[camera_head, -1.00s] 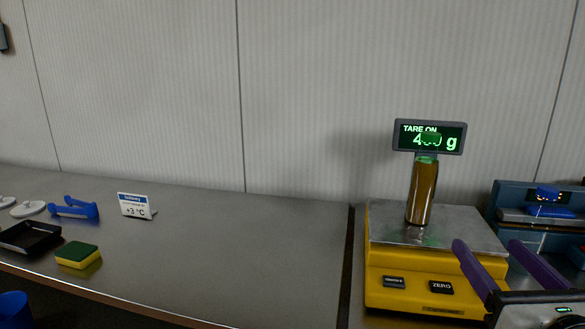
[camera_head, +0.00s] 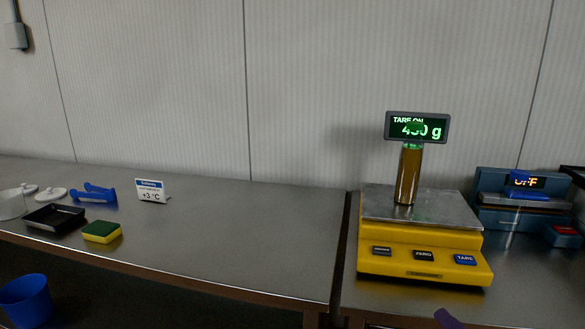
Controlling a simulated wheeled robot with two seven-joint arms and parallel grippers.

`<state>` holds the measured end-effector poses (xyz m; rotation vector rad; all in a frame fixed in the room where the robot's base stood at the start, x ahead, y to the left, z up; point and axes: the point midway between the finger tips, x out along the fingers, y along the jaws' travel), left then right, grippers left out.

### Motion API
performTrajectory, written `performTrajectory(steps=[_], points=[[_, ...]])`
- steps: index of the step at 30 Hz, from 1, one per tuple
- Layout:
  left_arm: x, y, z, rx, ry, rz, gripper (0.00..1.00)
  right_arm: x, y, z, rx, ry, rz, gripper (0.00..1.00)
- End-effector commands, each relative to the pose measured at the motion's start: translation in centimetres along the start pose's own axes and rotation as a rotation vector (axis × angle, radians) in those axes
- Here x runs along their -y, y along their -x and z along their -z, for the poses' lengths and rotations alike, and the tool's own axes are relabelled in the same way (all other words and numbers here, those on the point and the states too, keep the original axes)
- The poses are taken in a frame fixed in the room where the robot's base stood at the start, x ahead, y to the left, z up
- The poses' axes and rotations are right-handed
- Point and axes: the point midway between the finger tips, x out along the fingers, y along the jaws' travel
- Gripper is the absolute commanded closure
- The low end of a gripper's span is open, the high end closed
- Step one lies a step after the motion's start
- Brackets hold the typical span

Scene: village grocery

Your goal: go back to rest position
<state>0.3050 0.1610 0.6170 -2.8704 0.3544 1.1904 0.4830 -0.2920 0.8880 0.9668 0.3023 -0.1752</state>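Only one purple fingertip of my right gripper (camera_head: 447,318) shows, at the bottom edge of the head view, below and in front of the yellow scale (camera_head: 425,262). The rest of it is out of frame, so its opening cannot be seen. My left gripper is not in view. A brown-gold cylinder with a green top (camera_head: 408,178) stands upright on the scale's metal plate, apart from the gripper.
A steel counter (camera_head: 240,230) holds a yellow-green sponge (camera_head: 101,232), a black tray (camera_head: 54,218), a blue tool (camera_head: 94,194) and a small sign (camera_head: 152,190). A blue device (camera_head: 525,200) reads OFF at the right. A blue bin (camera_head: 27,300) is at lower left.

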Motion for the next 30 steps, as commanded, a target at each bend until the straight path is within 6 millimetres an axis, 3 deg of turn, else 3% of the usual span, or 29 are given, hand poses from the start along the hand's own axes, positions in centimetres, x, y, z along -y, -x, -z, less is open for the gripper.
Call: performTrajectory(steps=[5,9,12,15,18,30], points=[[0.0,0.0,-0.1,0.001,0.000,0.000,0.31,8.1,0.4,9.1,-0.117,-0.633,0.171,0.34],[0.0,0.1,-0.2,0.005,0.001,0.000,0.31,13.9,2.8,17.4,-0.134,-1.222,0.354,0.34],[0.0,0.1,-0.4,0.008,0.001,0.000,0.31,16.6,5.0,22.4,-0.099,-1.576,0.472,0.34],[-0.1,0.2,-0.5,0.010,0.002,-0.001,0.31,18.2,6.9,25.9,-0.049,-1.836,0.557,0.34],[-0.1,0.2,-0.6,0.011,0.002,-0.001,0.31,18.8,7.8,27.4,-0.020,-1.953,0.593,0.34],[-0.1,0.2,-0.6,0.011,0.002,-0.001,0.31,18.8,7.8,27.4,-0.020,-1.953,0.593,0.34]])
